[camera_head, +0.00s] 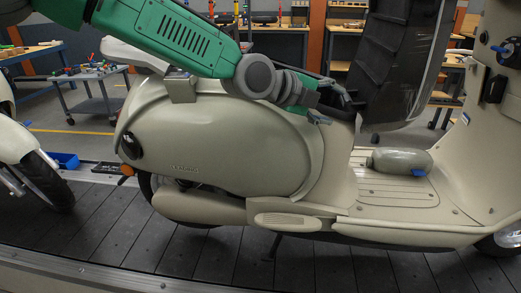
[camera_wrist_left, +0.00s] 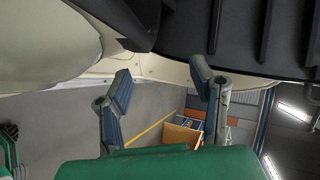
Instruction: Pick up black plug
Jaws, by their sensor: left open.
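A beige scooter (camera_head: 235,150) stands on the slat conveyor. My left gripper (camera_head: 325,112) is at the scooter's upper edge, just left of a large black ribbed part (camera_head: 393,60). In the left wrist view the two fingers of my left gripper (camera_wrist_left: 160,90) are apart, with nothing between them. The black ribbed part (camera_wrist_left: 250,30) fills the top right there, beyond the fingers. A small dark piece (camera_head: 375,138) shows below the ribbed part in the head view; I cannot tell whether it is the black plug. My right gripper is not in view.
A grey-green cylinder (camera_head: 402,161) lies on the scooter's footboard. Another scooter (camera_head: 20,140) stands at the left on the dark slats (camera_head: 130,235). A tool cart (camera_head: 95,100) and workbenches are behind. The front column (camera_head: 485,140) rises at the right.

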